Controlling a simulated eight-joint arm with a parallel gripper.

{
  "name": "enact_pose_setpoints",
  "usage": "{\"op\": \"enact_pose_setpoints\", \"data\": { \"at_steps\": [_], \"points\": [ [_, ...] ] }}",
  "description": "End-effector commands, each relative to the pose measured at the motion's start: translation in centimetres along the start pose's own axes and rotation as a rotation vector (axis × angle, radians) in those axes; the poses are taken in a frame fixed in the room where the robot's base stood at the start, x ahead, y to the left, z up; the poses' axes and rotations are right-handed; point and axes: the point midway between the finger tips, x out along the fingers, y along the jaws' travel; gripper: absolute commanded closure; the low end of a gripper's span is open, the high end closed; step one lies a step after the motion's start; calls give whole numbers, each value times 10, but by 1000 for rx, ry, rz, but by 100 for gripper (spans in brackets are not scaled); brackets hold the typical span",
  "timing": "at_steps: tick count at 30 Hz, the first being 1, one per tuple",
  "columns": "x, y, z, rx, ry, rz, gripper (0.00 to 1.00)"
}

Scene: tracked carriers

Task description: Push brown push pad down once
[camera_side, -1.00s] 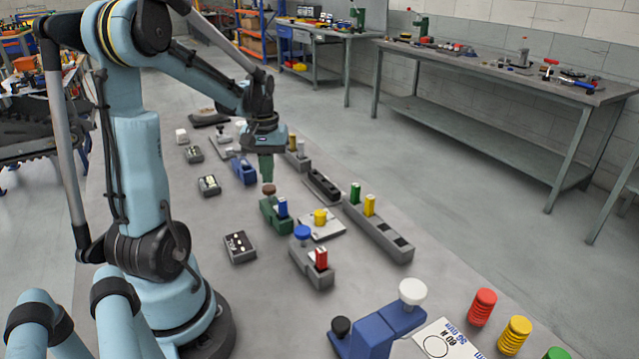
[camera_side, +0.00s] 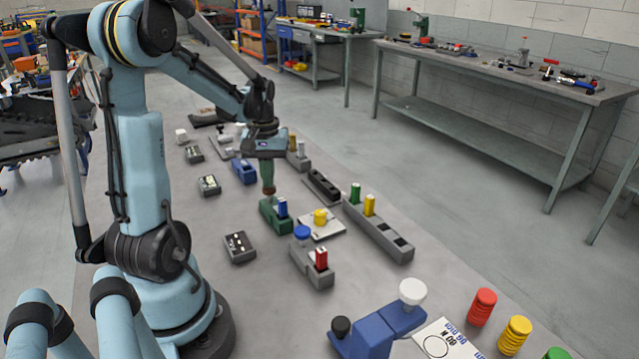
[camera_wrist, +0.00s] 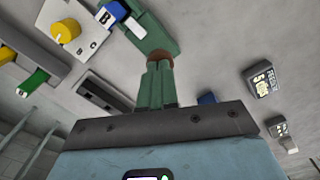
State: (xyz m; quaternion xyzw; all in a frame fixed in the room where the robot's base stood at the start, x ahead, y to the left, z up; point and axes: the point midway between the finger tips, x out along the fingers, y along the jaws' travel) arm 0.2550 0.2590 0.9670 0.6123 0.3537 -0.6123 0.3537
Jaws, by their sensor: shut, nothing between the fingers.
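The brown push pad (camera_side: 269,192) sits on top of a green fixture (camera_side: 273,217), which also holds a blue block (camera_side: 282,207). My gripper (camera_side: 267,182) is shut and empty, pointing down right over the pad. Its green fingertips appear to touch the pad's top. In the wrist view the pad (camera_wrist: 160,58) shows just beyond the shut fingertips (camera_wrist: 159,67), which hide part of it. I cannot tell how far the pad is pressed in.
A plate with a yellow knob (camera_side: 320,217) and a grey holder with a red block (camera_side: 321,260) stand close by. A long grey rack (camera_side: 378,232) is to the right. A small dark box (camera_side: 240,247) lies in front, with bare table around it.

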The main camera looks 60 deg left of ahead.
Motion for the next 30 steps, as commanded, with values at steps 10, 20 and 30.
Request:
{"op": "enact_pose_setpoints", "data": {
  "at_steps": [10, 20, 30],
  "points": [
    [14, 0, 0, 0, 0, 0, 100],
    [15, 0, 1, 0, 0, 0, 100],
    [16, 0, 1, 0, -1, 0, 100]
  ]
}}
